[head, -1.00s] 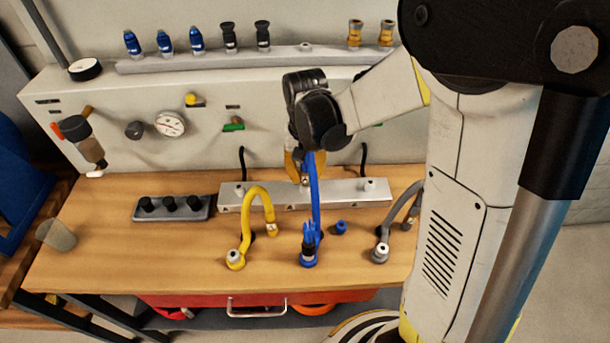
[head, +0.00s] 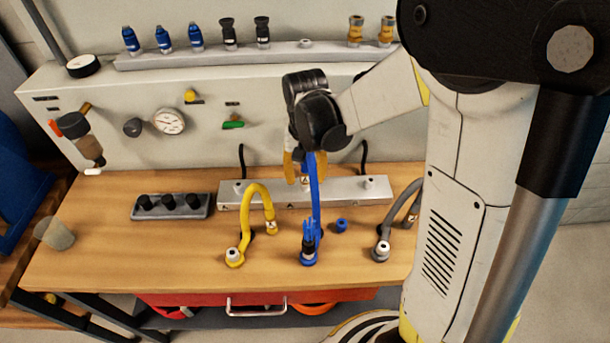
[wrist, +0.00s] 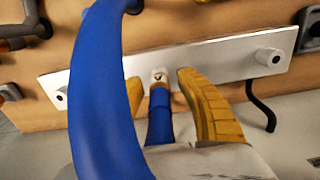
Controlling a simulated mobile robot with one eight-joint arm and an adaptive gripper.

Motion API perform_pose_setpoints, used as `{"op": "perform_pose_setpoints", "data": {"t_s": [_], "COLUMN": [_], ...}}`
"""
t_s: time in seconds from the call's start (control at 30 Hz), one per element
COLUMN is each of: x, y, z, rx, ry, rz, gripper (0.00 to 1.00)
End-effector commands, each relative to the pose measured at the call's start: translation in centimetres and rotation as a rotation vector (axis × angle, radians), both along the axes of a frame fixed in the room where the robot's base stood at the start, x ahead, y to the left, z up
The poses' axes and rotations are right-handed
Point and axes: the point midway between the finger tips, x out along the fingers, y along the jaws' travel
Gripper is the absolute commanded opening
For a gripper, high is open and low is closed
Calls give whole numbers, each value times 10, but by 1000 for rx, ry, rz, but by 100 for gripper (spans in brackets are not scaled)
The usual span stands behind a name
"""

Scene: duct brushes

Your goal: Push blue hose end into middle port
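The silver manifold bar (head: 335,189) lies at the back of the bench, with a port towards each end and a middle one between. The blue hose (head: 315,195) arches up from its base fitting in front of the bar to my gripper. In the wrist view the blue hose end (wrist: 159,118) points at the middle port (wrist: 159,76) and its tip meets it; I cannot tell how deep it sits. My gripper (head: 305,182) is open, its yellow fingers on either side of the hose end with a visible gap at the right finger. The hose partly hides the left finger (wrist: 132,92).
A yellow hose (head: 258,192) stands left of the blue one and a grey hose (head: 398,212) right. A small blue cap (head: 341,225) lies between. A dark block with black knobs (head: 171,207) and a cup (head: 54,233) are further left. The bench front is clear.

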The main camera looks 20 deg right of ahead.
Motion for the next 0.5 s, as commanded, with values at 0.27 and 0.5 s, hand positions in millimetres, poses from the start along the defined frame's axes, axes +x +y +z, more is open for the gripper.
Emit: {"op": "perform_pose_setpoints", "data": {"t_s": [0.27, 0.5], "x": [0, -1], "y": [0, 0], "z": [1, 29], "rx": [0, 0], "ry": [0, 0], "rz": [0, 0], "gripper": [42, 42]}}
